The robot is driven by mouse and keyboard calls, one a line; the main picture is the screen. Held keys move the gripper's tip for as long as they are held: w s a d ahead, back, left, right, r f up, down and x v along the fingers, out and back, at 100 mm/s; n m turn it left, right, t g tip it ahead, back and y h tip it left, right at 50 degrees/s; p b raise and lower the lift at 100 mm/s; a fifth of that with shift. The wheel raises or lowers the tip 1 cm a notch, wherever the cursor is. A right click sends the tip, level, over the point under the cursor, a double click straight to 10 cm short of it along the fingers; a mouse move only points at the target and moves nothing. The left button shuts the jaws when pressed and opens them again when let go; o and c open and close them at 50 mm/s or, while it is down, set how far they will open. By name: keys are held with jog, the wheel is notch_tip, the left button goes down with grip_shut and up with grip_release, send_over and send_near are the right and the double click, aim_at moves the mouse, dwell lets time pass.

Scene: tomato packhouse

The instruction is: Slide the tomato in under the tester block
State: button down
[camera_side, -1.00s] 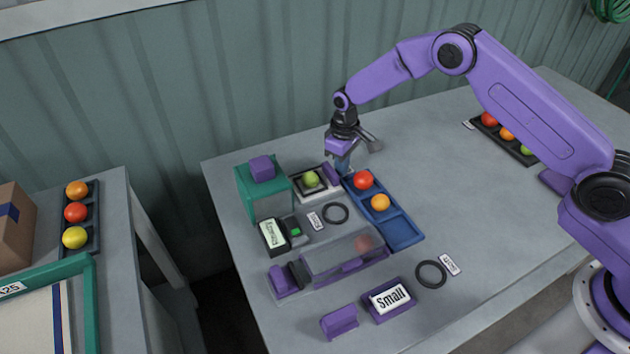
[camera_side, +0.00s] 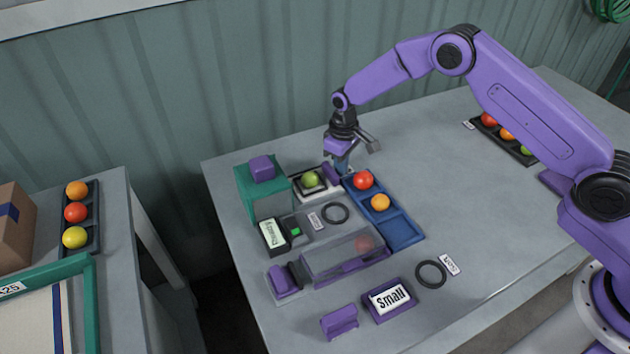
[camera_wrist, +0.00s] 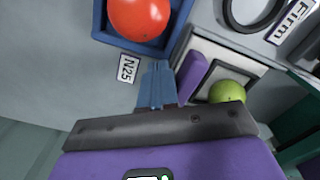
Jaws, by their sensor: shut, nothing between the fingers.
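The green tomato (camera_side: 310,179) sits on a small pale carrier (camera_side: 326,190) with a dark frame and an upright purple plate (camera_side: 331,173) at its right end. The tester block (camera_side: 246,185), teal with a purple knob on top, stands left of the carrier; the tomato is outside it, to its right. My gripper (camera_side: 342,165) is shut and empty, low beside the outer side of the purple plate. In the wrist view, the blue fingertips (camera_wrist: 157,85) are close to the plate (camera_wrist: 191,78), with the tomato (camera_wrist: 227,92) beyond it. I cannot tell whether they touch.
A blue tray (camera_side: 403,231) with a red tomato (camera_side: 364,180) and an orange one (camera_side: 380,202) lies just right of the carrier. A dark ring (camera_side: 335,204) and a clear-covered purple channel (camera_side: 330,274) lie in front. The table behind my gripper is clear.

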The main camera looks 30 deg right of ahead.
aim_at(303, 179)
jog(key=shift+a, duration=2.3)
dwell(0.4)
jog(key=shift+a, duration=2.9)
dwell(0.6)
jog(key=shift+a, duration=0.2)
